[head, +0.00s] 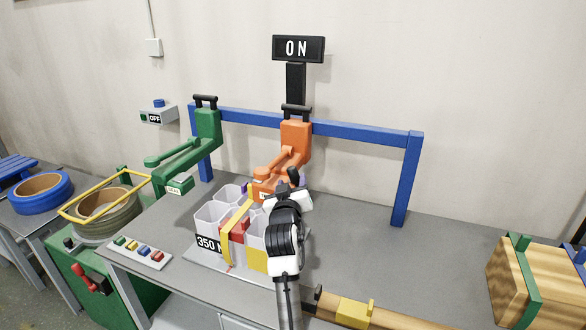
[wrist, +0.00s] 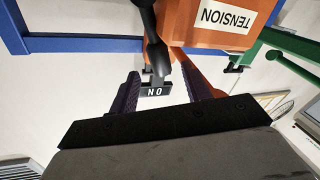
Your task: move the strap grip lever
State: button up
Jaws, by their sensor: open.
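The orange tensioner (head: 294,140) hangs from the blue frame above the bundle; its TENSION label shows in the upside-down wrist view, where the orange body (wrist: 190,12) is close. A black lever (wrist: 158,55) with a rounded end sticks out beside that body and appears between my fingers; a black knob also shows by my gripper in the head view (head: 293,176). I cannot tell for certain that this is the strap grip lever. My gripper (wrist: 163,82) is open, its two purple fingers on either side of the lever in the picture, with no clear contact. In the head view my wrist hides the fingertips.
A yellow strap (head: 235,230) runs around white hexagonal tubes (head: 208,222) on the grey bench (head: 350,255). The green SEAL tool (head: 190,150) hangs left. The blue frame (head: 365,133) stands behind. A button panel (head: 138,252) lies front left; a wooden crate (head: 540,285) stands right.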

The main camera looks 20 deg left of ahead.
aim_at(293, 176)
jog(key=p+x, duration=0.1)
jog(key=x, duration=0.4)
jog(key=shift+w+a, duration=0.1)
jog(key=shift+w, duration=0.3)
grip_shut()
